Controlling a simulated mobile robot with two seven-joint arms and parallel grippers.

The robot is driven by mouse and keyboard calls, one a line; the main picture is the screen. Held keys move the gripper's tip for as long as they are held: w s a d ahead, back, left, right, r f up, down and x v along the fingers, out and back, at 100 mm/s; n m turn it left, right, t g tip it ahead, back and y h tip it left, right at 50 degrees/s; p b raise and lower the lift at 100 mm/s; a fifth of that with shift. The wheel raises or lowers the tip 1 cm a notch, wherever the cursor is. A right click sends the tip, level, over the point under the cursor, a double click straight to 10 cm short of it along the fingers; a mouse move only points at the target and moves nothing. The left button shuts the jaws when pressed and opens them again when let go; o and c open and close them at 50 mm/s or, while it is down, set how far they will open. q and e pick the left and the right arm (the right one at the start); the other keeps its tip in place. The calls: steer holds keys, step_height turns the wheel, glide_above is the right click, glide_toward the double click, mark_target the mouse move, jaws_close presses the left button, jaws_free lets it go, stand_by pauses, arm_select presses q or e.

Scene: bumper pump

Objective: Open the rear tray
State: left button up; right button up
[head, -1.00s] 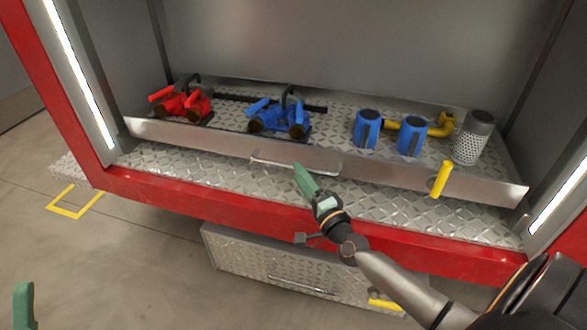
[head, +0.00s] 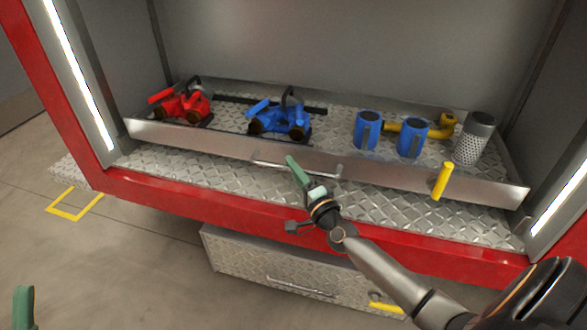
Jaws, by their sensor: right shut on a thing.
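The tray (head: 210,141) is a diamond-plate shelf with a low metal front lip, inside the red-framed compartment. A thin bar handle (head: 325,176) runs along the middle of that lip. My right gripper (head: 296,167), with green fingers, is at the handle's middle and shut on it; the fingers hide part of the bar. Only a green finger of my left gripper (head: 23,306) shows at the bottom left, away from the tray, and its opening cannot be judged.
On the tray stand a red tool (head: 181,104), a blue tool (head: 279,119), blue cylinders (head: 367,130), a yellow fitting (head: 440,127) and a perforated strainer (head: 472,140). A yellow lever (head: 442,181) is at the lip. Below the red sill (head: 190,205) is a diamond-plate drawer (head: 245,260).

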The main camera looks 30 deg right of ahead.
jaws_close()
stand_by(1.0)
